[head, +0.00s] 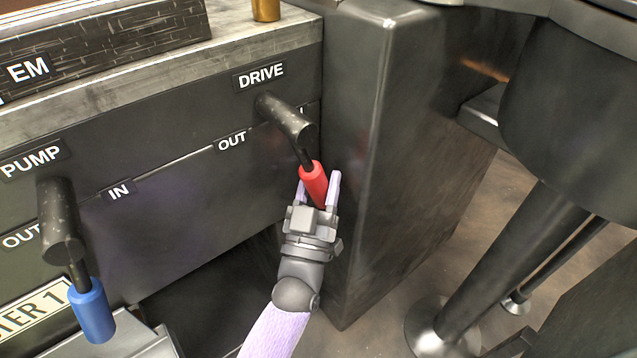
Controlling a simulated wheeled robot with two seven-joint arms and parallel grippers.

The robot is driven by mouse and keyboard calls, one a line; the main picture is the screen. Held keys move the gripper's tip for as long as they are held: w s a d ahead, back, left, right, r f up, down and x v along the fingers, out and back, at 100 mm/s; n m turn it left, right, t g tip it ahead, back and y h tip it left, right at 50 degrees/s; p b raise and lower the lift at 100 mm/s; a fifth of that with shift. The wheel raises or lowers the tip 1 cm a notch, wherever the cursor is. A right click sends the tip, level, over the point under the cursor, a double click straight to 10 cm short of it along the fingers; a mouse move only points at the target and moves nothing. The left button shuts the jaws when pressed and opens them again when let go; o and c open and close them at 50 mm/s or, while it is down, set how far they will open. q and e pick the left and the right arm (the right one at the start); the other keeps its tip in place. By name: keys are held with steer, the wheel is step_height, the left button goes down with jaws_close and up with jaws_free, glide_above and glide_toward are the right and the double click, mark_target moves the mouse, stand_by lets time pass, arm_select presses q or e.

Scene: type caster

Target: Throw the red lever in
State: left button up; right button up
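The red lever's handle (313,183) hangs down and slightly right from a dark pivot arm (287,120) below the DRIVE label (261,75). An OUT label (232,141) is left of the pivot. Another label to its right is mostly hidden by the pivot arm. My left gripper (319,184) reaches up from below, its two pale fingers spread on either side of the red handle. A gap shows on the right side; contact on the left side cannot be told. My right gripper is not in view.
A blue-handled lever (91,311) hangs under the PUMP label (34,160) at left. A large dark cabinet (420,150) stands close right of the red lever. A round metal post (500,270) stands at right. Some floor is bare between cabinet and post.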

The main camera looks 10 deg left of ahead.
arm_select(q)
steer(key=shift+o, duration=0.3)
steer(key=shift+d, duration=0.1)
steer(key=shift+s+f, duration=0.2)
steer(key=shift+s, duration=0.1)
steer(key=p+v, duration=0.2)
steer(key=v, duration=0.7)
steer(key=shift+s, duration=0.1)
